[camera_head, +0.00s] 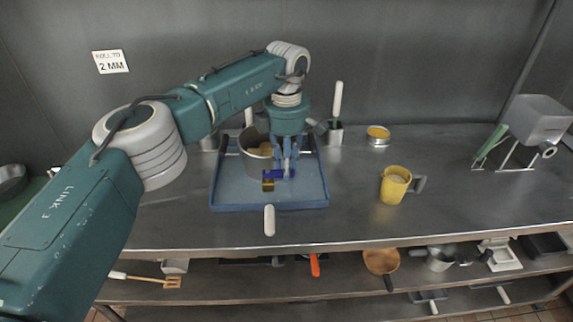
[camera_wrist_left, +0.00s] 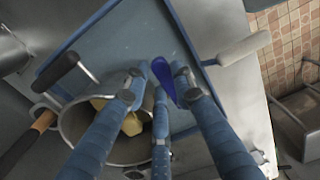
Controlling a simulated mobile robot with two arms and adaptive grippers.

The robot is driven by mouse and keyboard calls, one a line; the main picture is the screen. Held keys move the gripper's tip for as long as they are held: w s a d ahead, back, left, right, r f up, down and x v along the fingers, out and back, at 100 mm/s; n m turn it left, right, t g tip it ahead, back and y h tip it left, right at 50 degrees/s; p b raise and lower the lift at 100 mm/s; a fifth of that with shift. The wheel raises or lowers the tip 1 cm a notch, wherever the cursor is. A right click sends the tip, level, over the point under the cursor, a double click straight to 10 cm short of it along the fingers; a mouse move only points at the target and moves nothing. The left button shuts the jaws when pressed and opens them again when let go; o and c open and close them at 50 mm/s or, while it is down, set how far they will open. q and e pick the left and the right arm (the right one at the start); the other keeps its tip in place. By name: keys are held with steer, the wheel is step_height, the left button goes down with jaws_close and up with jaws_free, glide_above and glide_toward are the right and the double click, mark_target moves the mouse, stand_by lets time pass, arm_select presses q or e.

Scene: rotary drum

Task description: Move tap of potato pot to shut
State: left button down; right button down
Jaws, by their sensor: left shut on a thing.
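The potato pot (camera_head: 252,152) is a grey metal pot with yellowish potato pieces in it, standing in a blue tray (camera_head: 225,192). At its front is a brass tap (camera_head: 268,183) with a dark blue lever (camera_head: 278,174) that points right in the head view. My left gripper (camera_head: 287,172) reaches down at the pot's right side and is shut on the lever. In the left wrist view the blue lever (camera_wrist_left: 163,78) shows between the fingers, and the pot (camera_wrist_left: 75,125) lies below left, partly hidden by them. My right gripper is not in view.
A white handle (camera_head: 269,220) sticks out at the tray's front. A yellow jug (camera_head: 395,185) and a small yellow-topped tin (camera_head: 378,136) stand to the right. A grey device with a green handle (camera_head: 490,143) is far right. The counter between is clear.

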arm_select(q)
steer(key=shift+r, duration=0.1)
steer(key=c, duration=1.4)
jaws_free()
step_height(320, 180, up, 12)
